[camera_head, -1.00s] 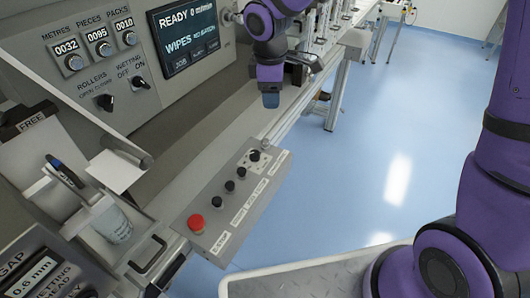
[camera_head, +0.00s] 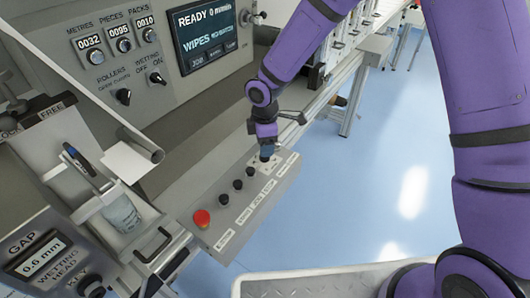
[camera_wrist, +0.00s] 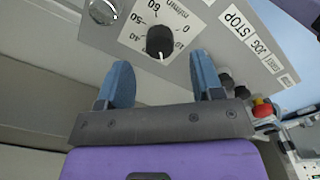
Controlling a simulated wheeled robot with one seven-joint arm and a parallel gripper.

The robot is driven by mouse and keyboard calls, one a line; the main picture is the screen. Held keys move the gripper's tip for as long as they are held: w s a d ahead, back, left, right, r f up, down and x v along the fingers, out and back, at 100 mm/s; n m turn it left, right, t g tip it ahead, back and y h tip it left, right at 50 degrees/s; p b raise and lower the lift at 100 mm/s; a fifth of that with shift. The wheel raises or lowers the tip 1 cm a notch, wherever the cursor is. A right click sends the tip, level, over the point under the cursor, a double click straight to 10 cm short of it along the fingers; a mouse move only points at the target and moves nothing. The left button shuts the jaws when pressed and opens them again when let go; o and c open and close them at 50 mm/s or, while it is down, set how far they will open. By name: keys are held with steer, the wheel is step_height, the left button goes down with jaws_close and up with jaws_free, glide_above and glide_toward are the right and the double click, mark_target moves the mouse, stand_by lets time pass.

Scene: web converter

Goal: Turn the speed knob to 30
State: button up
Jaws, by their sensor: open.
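The speed knob (camera_wrist: 160,42) is black and round, on a white dial plate marked m/min, with 60, 50, 40 and 0 readable around it in the wrist view. A small pale mark shows at its lower edge; the number it points to cannot be read. My gripper (camera_wrist: 161,78) has its two blue fingers apart, one toward each side of the knob and just short of it, with nothing between them. In the head view my gripper (camera_head: 267,153) is over the far end of the grey control box (camera_head: 215,235), largely hiding the knob. The display (camera_head: 205,35) reads READY 0 m/min.
On the same box are several black buttons (camera_head: 238,184) and a red mushroom button (camera_head: 201,217). A round silver part (camera_wrist: 103,11) is left of the dial. A tray edge (camera_head: 320,280) lies in front; blue floor is open at right.

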steer(key=shift+f, duration=2.2)
steer(key=c, duration=0.9)
